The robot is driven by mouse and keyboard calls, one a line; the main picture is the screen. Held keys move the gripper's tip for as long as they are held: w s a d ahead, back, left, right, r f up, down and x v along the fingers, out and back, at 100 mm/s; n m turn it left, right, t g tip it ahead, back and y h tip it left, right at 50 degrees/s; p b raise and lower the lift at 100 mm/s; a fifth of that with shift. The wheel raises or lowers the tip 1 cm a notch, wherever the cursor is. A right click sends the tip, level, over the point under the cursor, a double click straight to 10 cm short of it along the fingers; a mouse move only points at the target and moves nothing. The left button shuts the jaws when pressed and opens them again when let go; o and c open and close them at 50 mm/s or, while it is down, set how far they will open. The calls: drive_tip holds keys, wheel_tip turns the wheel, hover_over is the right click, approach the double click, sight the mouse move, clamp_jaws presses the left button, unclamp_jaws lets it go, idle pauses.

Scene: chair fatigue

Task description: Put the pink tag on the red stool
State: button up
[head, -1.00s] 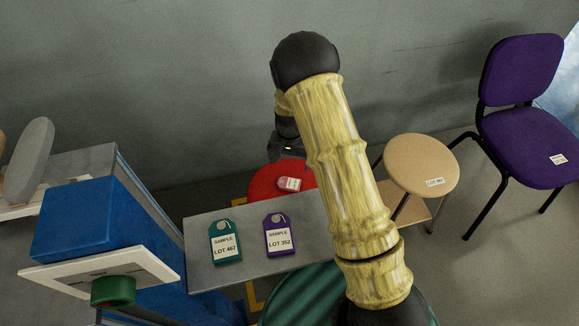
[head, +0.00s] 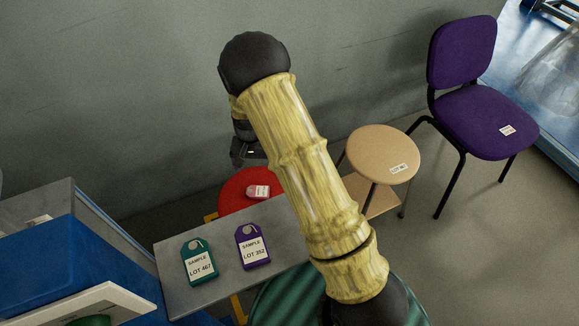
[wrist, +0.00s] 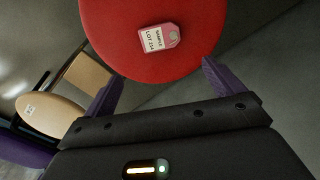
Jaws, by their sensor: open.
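The pink tag (head: 258,192) lies flat on the seat of the red stool (head: 235,199), to the right of the seat's middle in the head view. In the wrist view the pink tag (wrist: 158,39), with a white label, rests on the red seat (wrist: 115,45) with nothing touching it. My gripper (wrist: 160,80) is open and empty, its two purple fingers apart near the edge of the red seat. In the head view my gripper (head: 248,155) is above and behind the stool, partly hidden by my arm.
A grey bench (head: 223,276) holds a green tag (head: 199,262) and a purple tag (head: 252,246). A round wooden stool (head: 375,152) and a purple chair (head: 484,122) stand to the right. A blue box (head: 60,265) is at the left. Open floor lies at the right.

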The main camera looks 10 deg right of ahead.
drive_tip(key=s+d+r+n+t, duration=0.1)
drive_tip(key=s+d+r, duration=0.5)
drive_tip(key=s+r, duration=0.3)
drive_tip(key=s+d+r+n+t, duration=0.1)
drive_tip(key=s+d+r+n, duration=0.1)
drive_tip(key=s+d+r, duration=0.3)
drive_tip(key=s+r, duration=0.4)
drive_tip(key=s, duration=0.2)
drive_tip(key=shift+d+r+t, duration=0.25)
drive_tip(key=shift+d+t, duration=0.05)
drive_tip(key=shift+d, duration=0.05)
drive_tip(key=shift+w+r, duration=0.1)
